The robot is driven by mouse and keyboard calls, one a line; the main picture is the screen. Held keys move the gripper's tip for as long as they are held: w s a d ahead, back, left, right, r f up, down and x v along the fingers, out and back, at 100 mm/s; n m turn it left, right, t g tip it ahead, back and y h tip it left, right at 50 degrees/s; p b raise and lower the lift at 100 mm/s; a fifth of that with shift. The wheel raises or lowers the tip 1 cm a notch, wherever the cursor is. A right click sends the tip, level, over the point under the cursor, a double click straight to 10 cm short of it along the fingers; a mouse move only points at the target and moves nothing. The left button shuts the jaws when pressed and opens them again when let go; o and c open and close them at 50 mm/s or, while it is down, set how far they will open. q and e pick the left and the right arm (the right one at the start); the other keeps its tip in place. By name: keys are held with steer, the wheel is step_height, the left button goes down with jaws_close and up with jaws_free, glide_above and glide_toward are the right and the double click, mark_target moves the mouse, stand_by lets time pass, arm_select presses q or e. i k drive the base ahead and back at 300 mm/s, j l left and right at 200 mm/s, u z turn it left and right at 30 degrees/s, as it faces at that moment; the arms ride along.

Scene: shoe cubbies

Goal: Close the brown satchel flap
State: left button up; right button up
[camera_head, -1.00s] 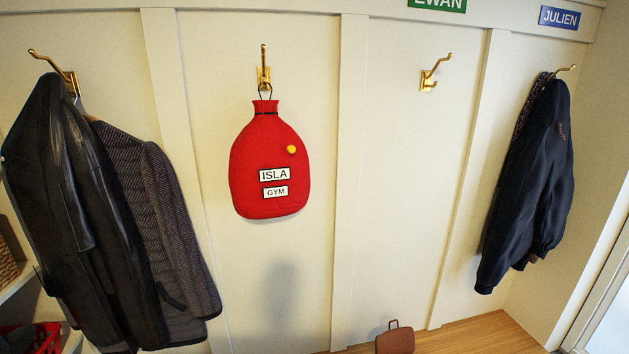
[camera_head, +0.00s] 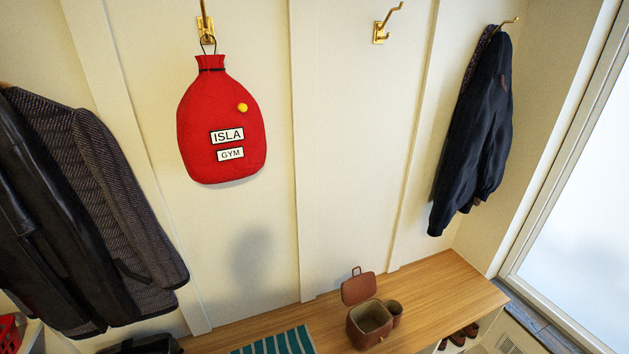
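The brown satchel (camera_head: 366,328) stands on the wooden bench at the bottom of the view. Its flap (camera_head: 358,288) is raised and tilted back towards the wall, so the pale inside of the bag shows. A small loop handle sticks up at the top of the flap. Neither of my grippers is in the view.
A small brown cup-like object (camera_head: 395,311) touches or stands close to the satchel's right side. A teal striped mat (camera_head: 276,343) lies to its left. The wooden bench (camera_head: 452,287) is clear to the right. Shoes (camera_head: 461,336) sit below. A red bag (camera_head: 222,125) and coats hang above.

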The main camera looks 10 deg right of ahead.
mark_target(360, 287)
steer(key=j+z, duration=0.15)
steer(key=z, duration=0.6)
